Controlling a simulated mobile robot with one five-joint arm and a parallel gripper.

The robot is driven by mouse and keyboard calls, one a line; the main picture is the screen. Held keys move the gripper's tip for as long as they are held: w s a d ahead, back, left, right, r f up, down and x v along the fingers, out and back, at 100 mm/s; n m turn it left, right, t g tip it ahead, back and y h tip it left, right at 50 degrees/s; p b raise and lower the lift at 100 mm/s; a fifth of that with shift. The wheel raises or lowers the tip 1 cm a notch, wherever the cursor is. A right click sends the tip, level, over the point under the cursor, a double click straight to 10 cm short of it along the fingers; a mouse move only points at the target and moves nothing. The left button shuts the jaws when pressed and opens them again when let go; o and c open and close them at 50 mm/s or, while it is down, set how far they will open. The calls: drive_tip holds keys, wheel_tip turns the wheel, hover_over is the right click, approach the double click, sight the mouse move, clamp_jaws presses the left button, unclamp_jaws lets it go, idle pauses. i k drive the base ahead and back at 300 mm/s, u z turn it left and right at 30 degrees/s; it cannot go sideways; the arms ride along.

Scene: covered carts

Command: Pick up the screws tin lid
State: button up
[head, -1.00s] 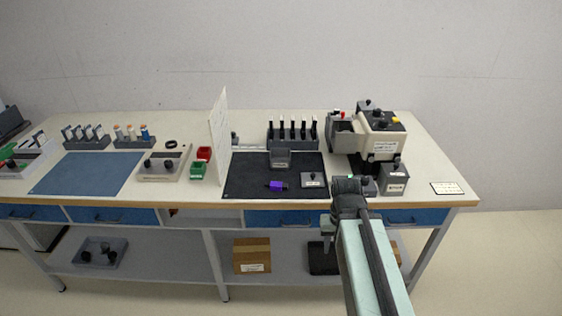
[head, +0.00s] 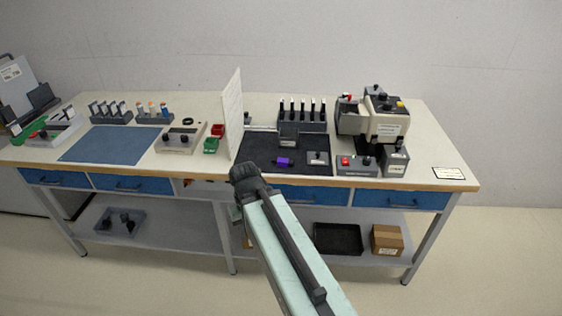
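I cannot read the labels, so I cannot tell which piece is the screws tin lid. A small grey labelled piece with a dark knob (head: 318,158) lies on the dark mat (head: 258,150). A grey labelled tin (head: 289,136) stands at the mat's back edge. Another grey labelled box with a dark knob (head: 396,160) stands right of the mat. My gripper (head: 237,213) is in front of the bench's front edge, below the tabletop in the picture and apart from these pieces. It is small and partly hidden by my arm, so its opening cannot be told.
A purple block (head: 283,161) lies on the mat. A white upright panel (head: 231,115) stands at the mat's left. A blue mat (head: 110,144) at left is clear.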

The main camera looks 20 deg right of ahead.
sight(314, 158)
drive_tip(key=u, duration=3.25)
drive_tip(key=k, duration=2.5)
drive_tip(key=z, duration=0.75)
drive_tip(key=i, duration=1)
